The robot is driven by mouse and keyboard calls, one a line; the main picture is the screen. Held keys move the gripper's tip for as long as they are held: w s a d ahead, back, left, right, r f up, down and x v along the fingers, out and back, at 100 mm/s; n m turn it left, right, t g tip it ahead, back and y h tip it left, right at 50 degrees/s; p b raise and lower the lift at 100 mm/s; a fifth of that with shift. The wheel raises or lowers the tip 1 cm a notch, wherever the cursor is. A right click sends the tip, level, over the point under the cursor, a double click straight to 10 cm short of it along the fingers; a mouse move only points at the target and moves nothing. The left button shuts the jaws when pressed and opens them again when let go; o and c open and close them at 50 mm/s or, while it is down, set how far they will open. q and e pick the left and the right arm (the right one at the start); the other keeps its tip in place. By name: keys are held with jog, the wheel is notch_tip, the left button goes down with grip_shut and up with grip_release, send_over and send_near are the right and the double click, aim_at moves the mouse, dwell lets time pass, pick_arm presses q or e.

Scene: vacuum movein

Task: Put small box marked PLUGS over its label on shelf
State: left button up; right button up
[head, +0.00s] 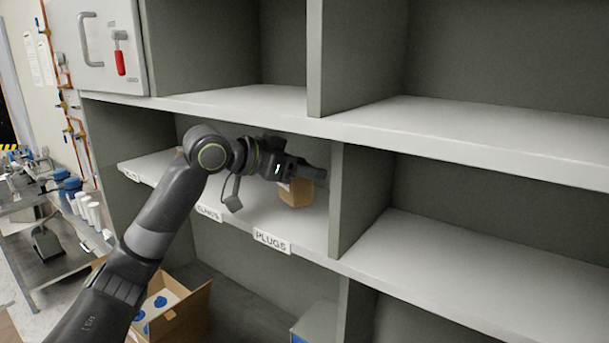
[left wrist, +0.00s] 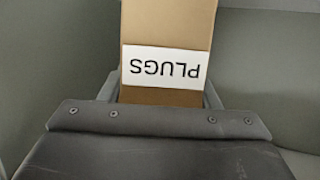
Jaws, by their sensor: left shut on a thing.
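The small cardboard box (head: 296,193) is at the shelf compartment above the PLUGS label (head: 272,241) in the head view. My left gripper (head: 308,174) is shut on it from above. In the left wrist view the box (left wrist: 168,30) shows its white PLUGS marking upside down, between the gripper fingers (left wrist: 160,92). The PLUGS label is on the front edge of the middle shelf (head: 312,226). I cannot tell whether the box bottom touches the shelf. My right gripper is not in view.
A divider (head: 341,205) stands just right of the box. Another label (head: 208,212) is further left on the same shelf edge. The upper shelf (head: 240,106) runs above my arm. The right compartment (head: 465,250) is empty. An open carton (head: 178,310) stands below left.

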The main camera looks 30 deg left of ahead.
aim_at(303, 183)
pick_arm(q)
jog(key=shift+w+d+f, duration=0.1)
jog(key=shift+w+f, duration=0.05)
jog(key=shift+w, duration=0.05)
notch_tip(303, 183, down, 2)
jog(key=shift+s+f+p, duration=0.1)
jog(key=shift+f+p, duration=0.15)
jog(key=shift+p, duration=0.85)
jog(key=shift+f, duration=0.35)
jog(key=shift+f, duration=0.1)
jog(key=o, duration=1.1)
